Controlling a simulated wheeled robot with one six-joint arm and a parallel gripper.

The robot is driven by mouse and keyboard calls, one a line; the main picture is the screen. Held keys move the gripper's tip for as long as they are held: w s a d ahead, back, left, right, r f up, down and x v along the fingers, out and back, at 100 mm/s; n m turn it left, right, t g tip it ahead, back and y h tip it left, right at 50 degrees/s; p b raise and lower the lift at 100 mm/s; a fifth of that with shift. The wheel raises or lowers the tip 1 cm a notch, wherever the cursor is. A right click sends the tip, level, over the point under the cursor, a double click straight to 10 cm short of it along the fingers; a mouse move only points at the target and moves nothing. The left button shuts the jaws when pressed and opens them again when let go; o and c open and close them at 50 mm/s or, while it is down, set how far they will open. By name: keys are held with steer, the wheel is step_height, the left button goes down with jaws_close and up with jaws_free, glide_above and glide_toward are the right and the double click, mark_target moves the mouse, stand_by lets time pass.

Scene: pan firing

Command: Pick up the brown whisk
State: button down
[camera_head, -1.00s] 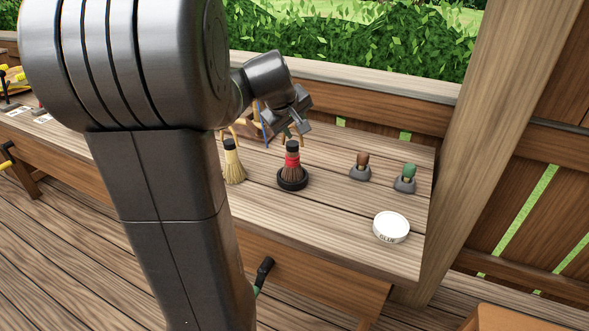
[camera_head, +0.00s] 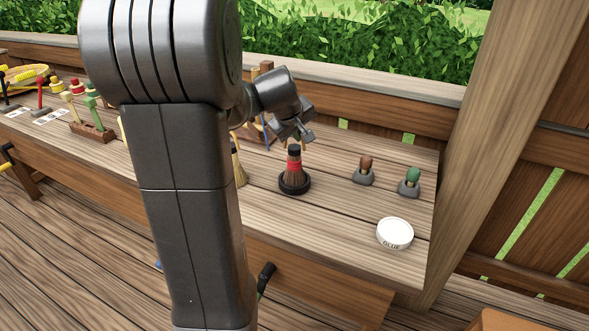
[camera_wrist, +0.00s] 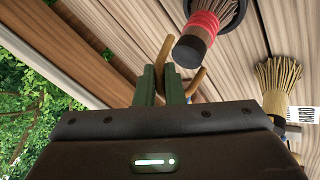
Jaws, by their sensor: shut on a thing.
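The brown whisk (camera_head: 293,175) has a red band and a black cap. It stands upright in a black round dish (camera_head: 294,188) on the workbench. My gripper (camera_head: 300,136) is just above and behind its cap. In the wrist view my gripper (camera_wrist: 166,82) is shut, with a thin curved tan piece showing at the fingers. What that piece belongs to is hard to tell. The whisk (camera_wrist: 206,27) shows there just right of the fingertips, apart from them, its black cap pointing toward me.
A straw-coloured whisk (camera_head: 239,168) stands left of the brown one, partly behind my arm. Two small stamps, brown (camera_head: 366,168) and green (camera_head: 411,182), stand to the right. A white GLUE tin (camera_head: 394,233) is near the front right. A wooden post (camera_head: 480,130) borders the bench.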

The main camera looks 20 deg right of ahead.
steer(key=shift+r, duration=0.1)
step_height(320, 180, up, 10)
steer(key=shift+f+p, duration=0.15)
steer(key=shift+p, duration=0.35)
